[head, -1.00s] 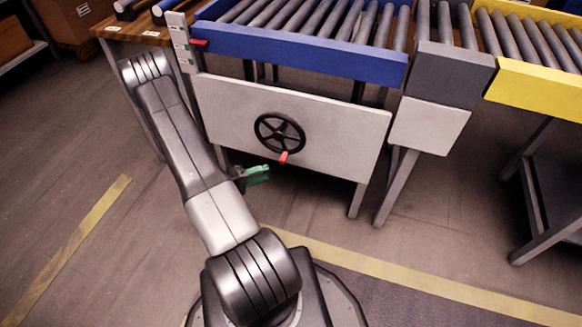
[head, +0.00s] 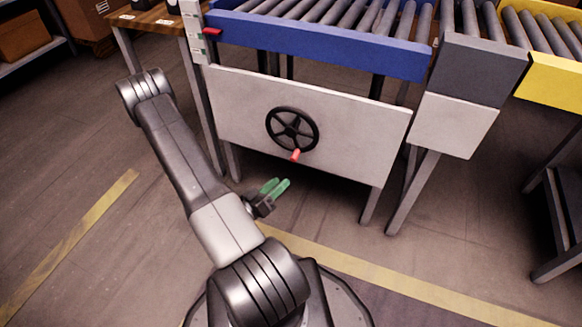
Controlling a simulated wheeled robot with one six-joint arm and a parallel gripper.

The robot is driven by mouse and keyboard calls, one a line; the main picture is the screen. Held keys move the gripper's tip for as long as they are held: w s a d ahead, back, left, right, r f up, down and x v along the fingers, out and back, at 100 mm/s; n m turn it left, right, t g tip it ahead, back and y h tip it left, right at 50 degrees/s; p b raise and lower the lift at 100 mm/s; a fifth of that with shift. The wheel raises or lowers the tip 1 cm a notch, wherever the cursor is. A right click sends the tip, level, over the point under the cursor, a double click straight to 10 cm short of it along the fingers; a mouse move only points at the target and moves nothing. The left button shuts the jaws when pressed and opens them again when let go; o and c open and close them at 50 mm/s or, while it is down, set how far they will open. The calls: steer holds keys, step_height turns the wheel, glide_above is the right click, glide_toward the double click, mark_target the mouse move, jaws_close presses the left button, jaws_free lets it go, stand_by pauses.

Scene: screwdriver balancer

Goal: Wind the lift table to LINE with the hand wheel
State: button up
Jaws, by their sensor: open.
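The black hand wheel (head: 292,129) is mounted on the pale front panel (head: 350,135) of the lift table. Its red crank knob (head: 295,155) points down, at the bottom of the wheel. The blue-edged lift table (head: 320,43) has rollers on top. A red pointer (head: 212,31) sits at its left end beside an upright scale plate (head: 193,30) with green marks; its lettering is too small to read. My gripper (head: 277,187) with green fingers is open and empty, below and slightly left of the knob, apart from it.
A grey roller section (head: 478,70) and a yellow-edged conveyor (head: 560,82) stand to the right. A wooden table (head: 150,19) stands at the back left. Table legs stand below the panel. The floor in front is clear, with yellow stripes (head: 400,284).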

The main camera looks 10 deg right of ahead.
mark_target(292, 160)
steer(key=w+d+m+t+y, duration=0.1)
steer(key=w+d, duration=0.1)
steer(key=w+d+m+t+y+p, duration=0.1)
steer(key=w+y, duration=0.1)
steer(key=w, duration=0.1)
steer(key=w+d+m+t+y, duration=0.1)
steer(key=w+d+t+y, duration=0.1)
steer(key=w, duration=0.1)
steer(key=shift+d+f+m+p, duration=0.1)
steer(key=shift+d+m+p, duration=0.2)
steer(key=shift+d+m, duration=0.1)
steer(key=shift+w+d+f, duration=0.15)
steer(key=shift+w+d, duration=0.1)
steer(key=shift+w, duration=0.15)
stand_by(0.4)
jaws_close()
